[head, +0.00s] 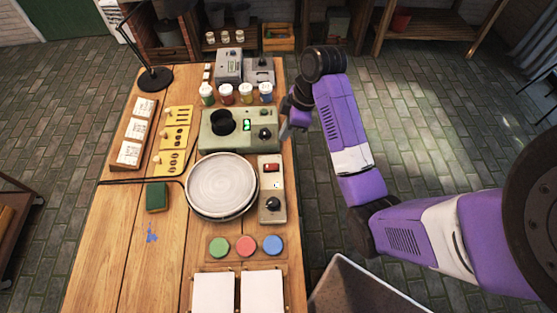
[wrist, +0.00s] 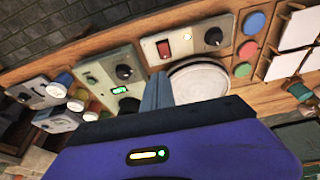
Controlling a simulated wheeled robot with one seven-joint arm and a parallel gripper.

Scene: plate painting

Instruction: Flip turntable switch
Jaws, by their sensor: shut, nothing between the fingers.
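The turntable (head: 222,187) is a round grey-white disc on the wooden table, and it also shows in the wrist view (wrist: 200,80). To its right in the head view is a grey control box (head: 272,218) with a red switch (head: 271,168) at its far end and a black knob (head: 273,203). The wrist view shows the red switch (wrist: 163,49) and knob (wrist: 213,36) beyond my fingers. My gripper (head: 286,131) is shut and empty, at the table's right edge by the green box, apart from the red switch. Which way the switch is set is unclear.
The green box (head: 225,142) with a display and knobs stands behind the turntable, with paint jars (head: 246,95) behind it. Red, green and blue pads (head: 246,246) and white tiles lie in front. A sponge (head: 156,197) lies left.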

